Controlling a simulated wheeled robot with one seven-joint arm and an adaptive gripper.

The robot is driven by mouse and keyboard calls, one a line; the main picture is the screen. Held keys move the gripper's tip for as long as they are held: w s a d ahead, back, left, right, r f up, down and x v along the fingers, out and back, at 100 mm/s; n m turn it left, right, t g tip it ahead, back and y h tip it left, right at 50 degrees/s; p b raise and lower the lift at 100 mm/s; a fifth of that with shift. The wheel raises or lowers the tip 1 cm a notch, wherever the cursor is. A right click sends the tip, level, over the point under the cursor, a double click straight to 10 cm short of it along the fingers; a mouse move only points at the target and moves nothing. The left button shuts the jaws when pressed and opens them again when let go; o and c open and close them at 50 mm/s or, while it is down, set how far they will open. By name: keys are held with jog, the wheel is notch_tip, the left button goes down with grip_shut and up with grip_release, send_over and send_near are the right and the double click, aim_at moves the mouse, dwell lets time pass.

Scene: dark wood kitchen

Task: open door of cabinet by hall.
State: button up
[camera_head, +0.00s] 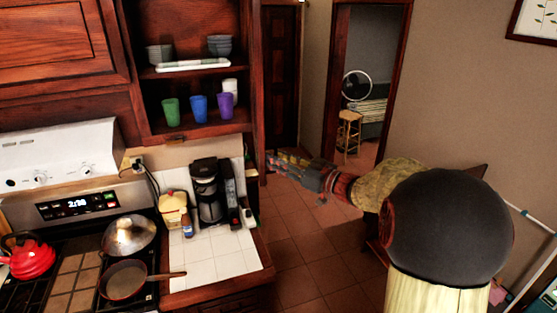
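A tall dark wood panelled door (284,70) stands at the back, just left of the open doorway to the hall; it looks shut. No handle can be made out on it. My arm reaches in from the lower right, and my gripper (284,163) points left, in front of the foot of that door and near the right end of the open shelf unit. The fingers are small and dark, so I cannot tell whether they are open or shut, or whether they touch anything.
The doorway frame (332,85) opens onto a room with a fan (356,84) and a wooden stool (349,133). At left are a stove (75,207) and a tiled counter (214,265) with a coffee maker (207,190). Tiled floor (310,252) is free between.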

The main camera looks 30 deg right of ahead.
jog(key=v, duration=1.2)
dwell(0.3)
